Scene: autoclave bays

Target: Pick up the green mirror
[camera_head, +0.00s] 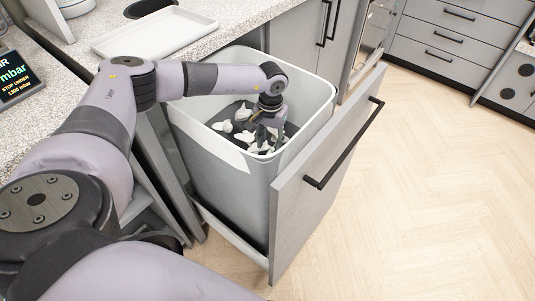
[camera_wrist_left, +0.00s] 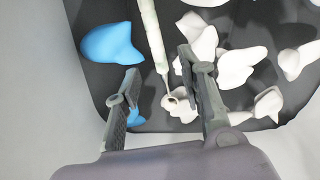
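A thin pale rod with a small round end (camera_wrist_left: 152,35), which looks like a dental mirror, lies among scraps at the bottom of the bin in the left wrist view. Its handle looks off-white with at most a faint green tint. My left gripper (camera_head: 266,132) reaches down inside the grey bin (camera_head: 222,165). In the left wrist view my left gripper (camera_wrist_left: 160,70) is open, with one finger on each side of the rod. I cannot tell whether either finger touches it. I cannot pick out the mirror in the head view. My right gripper is not in view.
White lumpy scraps (camera_wrist_left: 238,65) and a blue piece (camera_wrist_left: 112,42) lie around the rod on the dark bin floor. The bin walls surround my left gripper. The bin stands in a pulled-out drawer (camera_head: 325,185). A white tray (camera_head: 155,35) is on the counter. The floor at right is clear.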

